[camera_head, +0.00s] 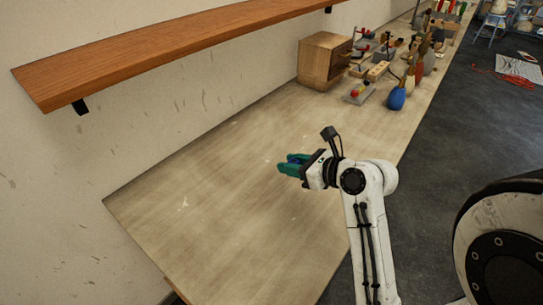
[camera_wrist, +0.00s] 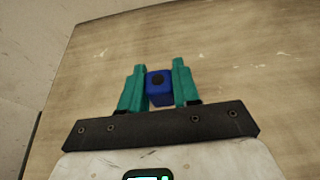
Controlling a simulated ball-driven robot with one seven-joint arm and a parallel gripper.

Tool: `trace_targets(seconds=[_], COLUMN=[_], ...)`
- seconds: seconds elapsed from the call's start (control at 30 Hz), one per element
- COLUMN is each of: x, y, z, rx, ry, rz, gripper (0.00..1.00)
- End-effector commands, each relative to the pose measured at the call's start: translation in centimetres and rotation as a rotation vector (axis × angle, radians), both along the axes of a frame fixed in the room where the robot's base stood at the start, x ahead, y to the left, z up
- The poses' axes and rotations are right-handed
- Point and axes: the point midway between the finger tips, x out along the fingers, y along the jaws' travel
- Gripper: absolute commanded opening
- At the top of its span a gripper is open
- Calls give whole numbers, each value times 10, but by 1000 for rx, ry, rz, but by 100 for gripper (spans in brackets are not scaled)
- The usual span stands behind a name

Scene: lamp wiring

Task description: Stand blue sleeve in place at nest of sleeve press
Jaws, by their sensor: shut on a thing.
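My gripper (camera_wrist: 160,84) has two teal fingers and is shut on the blue sleeve (camera_wrist: 159,96), which sits between them in the wrist view. A dark round mark or hole shows on the sleeve's face. In the head view my gripper (camera_head: 288,168) is over the bare middle of the bench, and only a small bit of blue shows between the fingers. I cannot tell the sleeve press or its nest for sure among the small items at the far part of the bench.
The bench top (camera_head: 215,200) is clear around my gripper. Farther back stand a wooden box (camera_head: 322,60), a small fixture with a red part (camera_head: 357,92), a blue-bodied tool (camera_head: 396,99) and several other items. A wooden shelf (camera_head: 170,45) juts from the wall above the bench.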

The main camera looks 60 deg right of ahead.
Motion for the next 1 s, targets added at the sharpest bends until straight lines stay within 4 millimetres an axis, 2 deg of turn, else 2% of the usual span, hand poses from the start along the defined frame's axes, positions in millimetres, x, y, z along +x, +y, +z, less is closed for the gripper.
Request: trace_targets(seconds=[0.37, 0.5, 0.7, 0.87, 1.0], x=[74, 92, 110, 116, 117], y=[-36, -45, -53, -57, -58], z=[-36, -63, -86, -95, -114], rx=[1, 2, 2, 1, 4], ry=[3, 4, 2, 2, 3], rz=[3, 1, 1, 1, -1], gripper=[3, 3, 3, 3, 3])
